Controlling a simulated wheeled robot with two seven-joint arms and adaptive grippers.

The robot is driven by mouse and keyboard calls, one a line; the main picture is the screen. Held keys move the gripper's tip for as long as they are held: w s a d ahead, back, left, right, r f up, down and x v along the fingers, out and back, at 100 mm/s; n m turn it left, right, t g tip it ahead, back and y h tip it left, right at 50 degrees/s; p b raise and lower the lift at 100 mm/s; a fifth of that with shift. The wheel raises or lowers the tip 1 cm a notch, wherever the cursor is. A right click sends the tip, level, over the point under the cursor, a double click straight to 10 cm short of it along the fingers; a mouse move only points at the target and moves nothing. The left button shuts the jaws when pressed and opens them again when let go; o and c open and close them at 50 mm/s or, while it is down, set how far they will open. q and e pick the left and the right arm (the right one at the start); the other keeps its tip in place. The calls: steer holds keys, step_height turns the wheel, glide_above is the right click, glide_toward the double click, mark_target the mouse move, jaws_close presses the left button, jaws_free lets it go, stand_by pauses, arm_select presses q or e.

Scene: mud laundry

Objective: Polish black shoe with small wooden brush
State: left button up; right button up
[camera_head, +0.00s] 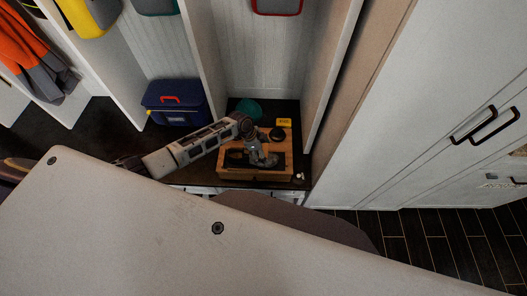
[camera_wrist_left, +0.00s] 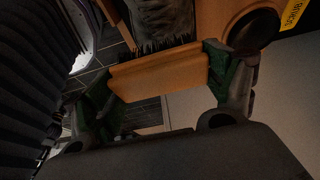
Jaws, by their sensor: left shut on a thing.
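My left gripper (camera_head: 264,158) reaches in from the left over a wooden box (camera_head: 232,174) on the dark bench. In the left wrist view the left gripper (camera_wrist_left: 160,78) is shut on the small wooden brush (camera_wrist_left: 158,70), its green-padded fingers at the two ends. The brush's dark bristles face a dark grey surface that appears to be the black shoe (camera_wrist_left: 163,18); I cannot tell whether they touch. In the head view the black shoe (camera_head: 238,158) lies on the box, partly hidden by my gripper. My right gripper is not in view.
A black round tin (camera_head: 277,134), a yellow packet (camera_head: 284,122) and a teal item (camera_head: 250,108) lie behind the shoe. A blue case (camera_head: 172,102) stands in the left cubby. White dividers flank the bench; a white cabinet (camera_head: 440,110) stands at right.

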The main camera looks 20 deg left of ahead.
mark_target(265, 145)
arm_select(q)
steer(key=shift+w+d, duration=0.15)
steer(key=shift+d, duration=0.35)
stand_by(0.4)
steer(key=shift+f, duration=0.15)
stand_by(0.5)
steer(key=shift+f+b, duration=0.5)
steer(key=shift+b, duration=0.05)
stand_by(0.7)
steer(key=shift+w, duration=0.1)
steer(key=shift+w+a+b, duration=0.15)
steer(key=shift+w+b, duration=0.2)
steer(key=shift+w, duration=0.1)
steer(key=shift+w+a+b, duration=0.2)
steer(key=shift+w+b, duration=0.25)
steer(key=shift+w, duration=0.15)
steer(key=shift+w+a+b, duration=0.2)
steer(key=shift+w+b, duration=0.2)
steer(key=shift+w, duration=0.15)
steer(key=shift+s, duration=0.1)
